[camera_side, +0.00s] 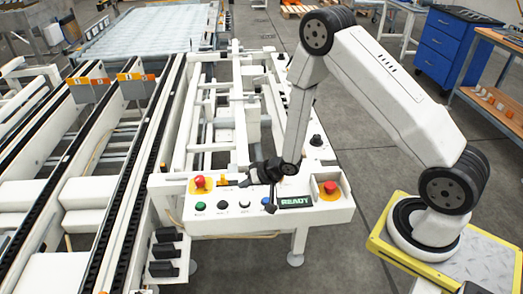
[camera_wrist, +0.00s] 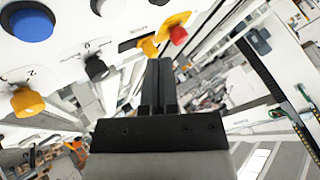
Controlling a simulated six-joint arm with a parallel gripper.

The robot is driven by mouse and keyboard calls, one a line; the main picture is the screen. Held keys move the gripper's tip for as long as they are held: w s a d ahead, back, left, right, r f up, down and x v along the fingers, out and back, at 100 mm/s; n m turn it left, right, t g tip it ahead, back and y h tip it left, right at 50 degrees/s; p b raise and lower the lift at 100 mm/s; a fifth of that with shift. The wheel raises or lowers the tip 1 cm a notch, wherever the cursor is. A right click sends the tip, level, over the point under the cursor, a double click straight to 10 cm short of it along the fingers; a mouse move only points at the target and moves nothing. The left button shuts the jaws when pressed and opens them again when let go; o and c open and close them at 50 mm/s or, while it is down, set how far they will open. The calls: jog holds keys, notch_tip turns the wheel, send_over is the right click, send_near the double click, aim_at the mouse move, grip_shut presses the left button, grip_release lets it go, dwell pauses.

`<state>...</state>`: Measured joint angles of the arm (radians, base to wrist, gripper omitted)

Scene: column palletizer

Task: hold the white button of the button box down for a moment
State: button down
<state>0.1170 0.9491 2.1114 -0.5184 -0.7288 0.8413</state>
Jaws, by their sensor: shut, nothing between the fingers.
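The button box (camera_side: 290,222) is a white panel with a front row of green, black, white and blue buttons. The white button (camera_side: 244,206) sits between the black and blue ones. In the wrist view, the white button (camera_wrist: 102,5) is cut off by the top edge.
A blue button (camera_side: 268,203) and green button (camera_side: 200,206) flank the row. A yellow knob (camera_wrist: 28,102) and black knob (camera_wrist: 97,68) are close by.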

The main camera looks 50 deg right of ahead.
aim_at(241, 201)
jog(key=shift+f, duration=2.4)
jog(key=shift+f, duration=0.9)
dwell(2.1)
jog(key=shift+r, duration=0.15)
dwell(1.4)
jog(key=shift+r, duration=0.75)
jog(key=shift+r, duration=0.15)
